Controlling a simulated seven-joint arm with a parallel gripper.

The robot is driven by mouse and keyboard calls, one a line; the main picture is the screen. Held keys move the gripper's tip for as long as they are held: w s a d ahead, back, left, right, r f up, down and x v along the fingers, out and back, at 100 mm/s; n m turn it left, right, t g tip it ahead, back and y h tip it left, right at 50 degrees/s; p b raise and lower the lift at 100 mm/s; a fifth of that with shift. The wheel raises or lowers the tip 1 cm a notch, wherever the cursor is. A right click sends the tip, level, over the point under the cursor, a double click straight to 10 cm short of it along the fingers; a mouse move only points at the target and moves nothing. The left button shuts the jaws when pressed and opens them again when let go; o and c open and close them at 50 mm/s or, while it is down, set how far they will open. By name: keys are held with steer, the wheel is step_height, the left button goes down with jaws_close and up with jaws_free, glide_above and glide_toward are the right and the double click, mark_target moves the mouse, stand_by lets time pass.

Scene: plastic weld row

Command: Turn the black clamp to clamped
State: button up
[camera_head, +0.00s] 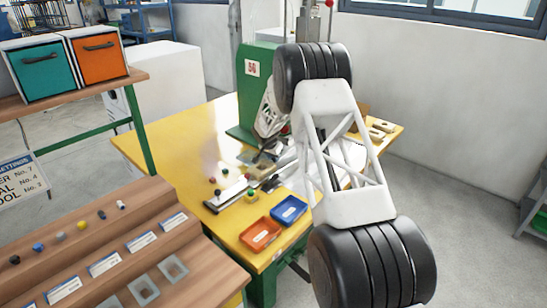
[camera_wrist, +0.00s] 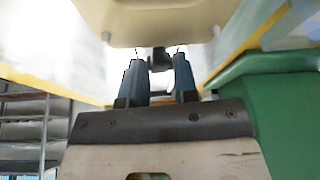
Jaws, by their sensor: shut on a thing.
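My gripper (camera_head: 264,158) reaches down over the yellow table, beside the green machine. In the wrist view my gripper (camera_wrist: 157,66) has its two dark blue fingers close on either side of a small black part, the black clamp (camera_wrist: 159,57). The gripper is shut on it. In the head view the clamp is mostly hidden by my gripper and is too small to make out clearly. The clamp's exact angle cannot be told.
The green machine (camera_head: 243,90) with a "50" label stands close to my arm. A metal rail (camera_head: 228,195) with small coloured knobs lies in front. An orange tray (camera_head: 261,234) and a blue tray (camera_head: 289,210) sit at the near edge. A wooden rack (camera_head: 120,240) stands at left.

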steer(key=shift+d+n, duration=0.1)
steer(key=shift+n, duration=0.6)
steer(key=shift+y, duration=0.3)
steer(key=o, duration=0.9)
steer(key=shift+m, duration=0.3)
